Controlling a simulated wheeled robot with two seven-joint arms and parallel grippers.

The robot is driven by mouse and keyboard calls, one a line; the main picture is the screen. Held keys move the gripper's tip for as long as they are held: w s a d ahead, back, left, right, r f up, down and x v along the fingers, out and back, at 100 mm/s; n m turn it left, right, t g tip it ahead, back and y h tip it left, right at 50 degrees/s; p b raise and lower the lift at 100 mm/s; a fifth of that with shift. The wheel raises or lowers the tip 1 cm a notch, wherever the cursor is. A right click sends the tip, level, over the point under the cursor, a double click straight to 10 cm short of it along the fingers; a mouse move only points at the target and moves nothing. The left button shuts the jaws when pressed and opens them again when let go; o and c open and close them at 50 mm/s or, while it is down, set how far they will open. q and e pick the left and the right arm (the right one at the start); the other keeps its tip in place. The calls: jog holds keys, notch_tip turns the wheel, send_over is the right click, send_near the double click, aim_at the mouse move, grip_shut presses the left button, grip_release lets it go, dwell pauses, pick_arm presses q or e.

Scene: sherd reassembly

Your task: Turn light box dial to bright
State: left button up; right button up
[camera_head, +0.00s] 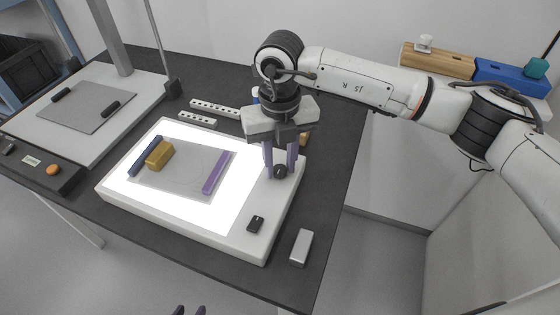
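The light box (238,234) lies on the dark table, and its panel (214,210) glows bright white. A round black dial (280,172) sits on the right part of its frame. My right gripper (280,165) points down at the dial, with its purple fingers on either side of it; I cannot tell whether they touch it. The dial's pointer mark is too small to read. A black switch (256,223) is on the frame nearer the front. My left gripper (188,311) shows only as dark purple fingertips at the bottom edge, apart from each other.
A clear sheet on the panel carries a purple bar (216,172), an ochre block (159,155) and a dark blue bar (145,156). A grey block (301,247) lies right of the box. White perforated strips (214,108) lie behind it. A stand (50,128) is at left.

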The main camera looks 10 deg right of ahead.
aim_at(280, 169)
jog(key=o, duration=0.3)
jog(key=shift+r, duration=0.1)
notch_tip(280, 169, up, 10)
dwell(0.4)
dwell(0.4)
